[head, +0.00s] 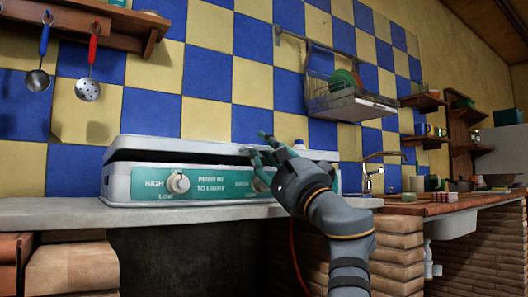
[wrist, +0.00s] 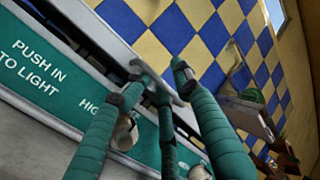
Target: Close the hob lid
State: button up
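The hob (head: 120,184) is a pale metal box with a green front panel and knobs, standing on the counter. Its grey lid (head: 185,148) lies low over it, nearly level, with a dark gap under its front edge. My gripper (head: 258,146) is at the front right of the lid, its teal fingers on either side of the lid's edge. In the wrist view, the fingertips of my gripper (wrist: 160,68) are apart, with a grey tab of the lid (wrist: 172,93) between them. I cannot tell whether they press on it. The fingers partly hide the right knob.
A grey counter (head: 60,211) carries the hob. A shelf with a hanging ladle (head: 38,79) and skimmer (head: 88,89) is at upper left. A dish rack (head: 345,100) hangs on the tiled wall. A tap (head: 372,170) and a wooden counter (head: 450,205) are to the right.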

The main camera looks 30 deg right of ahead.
jog(key=shift+d+f, duration=0.1)
jog(key=shift+f, duration=0.1)
jog(key=shift+s+f, duration=0.15)
jog(key=v, duration=0.7)
jog(key=shift+r, duration=0.25)
